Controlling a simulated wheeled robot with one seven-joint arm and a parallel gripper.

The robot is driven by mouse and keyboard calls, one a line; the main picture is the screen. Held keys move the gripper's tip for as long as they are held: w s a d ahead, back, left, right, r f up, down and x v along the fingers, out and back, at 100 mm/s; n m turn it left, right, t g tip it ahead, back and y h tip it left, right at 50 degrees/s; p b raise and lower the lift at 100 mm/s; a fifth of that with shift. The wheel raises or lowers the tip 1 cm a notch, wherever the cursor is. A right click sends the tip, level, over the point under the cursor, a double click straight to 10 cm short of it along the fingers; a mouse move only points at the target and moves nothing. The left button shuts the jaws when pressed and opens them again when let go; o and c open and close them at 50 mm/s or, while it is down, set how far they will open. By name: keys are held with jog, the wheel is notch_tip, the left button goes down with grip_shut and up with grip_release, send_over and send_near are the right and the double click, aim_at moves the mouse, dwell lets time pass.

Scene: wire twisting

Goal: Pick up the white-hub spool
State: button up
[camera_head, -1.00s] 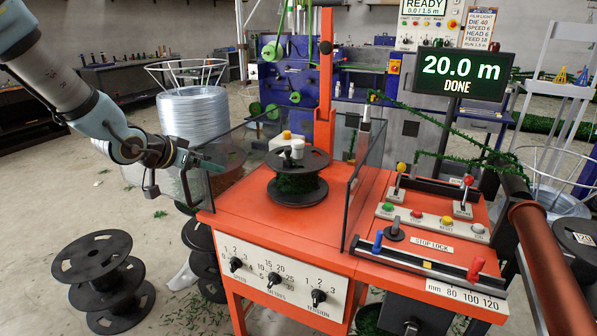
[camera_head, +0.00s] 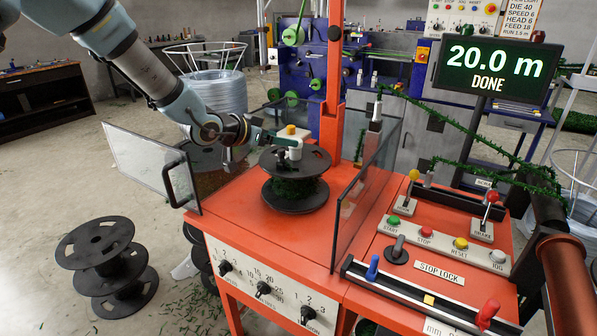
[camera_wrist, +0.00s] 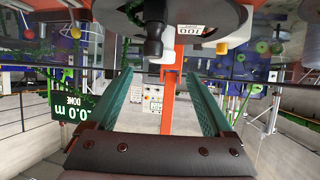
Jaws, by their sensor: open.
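The white-hub spool (camera_head: 295,200) stands upright on the orange machine top, with black flanges and green bristly material wound between them. Its white hub (camera_head: 294,152) sticks up from the top flange. My gripper (camera_head: 270,138) is open and empty at the hub's upper left; I cannot tell whether it touches. In the wrist view, the teal fingers of my gripper (camera_wrist: 162,82) are spread apart. The spool's flange (camera_wrist: 218,14) shows at the top of that view, with a black knob and white part in front of it, just beyond the fingertips.
A glass guard door (camera_head: 145,160) with a black handle stands swung out at the left. Another glass panel (camera_head: 365,185) rises right of the spool, and an orange post (camera_head: 334,80) behind it. Empty black spools (camera_head: 105,255) stand on the floor. The display (camera_head: 497,72) reads 20.0 m DONE.

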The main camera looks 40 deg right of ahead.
aim_at(295, 167)
jog(key=shift+p+x, duration=0.4)
jog(key=shift+x, duration=1.1)
jog(key=shift+p+x, duration=1)
jog(key=shift+x, duration=1.35)
jog(key=shift+w+a+f, duration=0.15)
jog(key=shift+w, duration=0.05)
jog(key=shift+c, duration=0.3)
grip_shut()
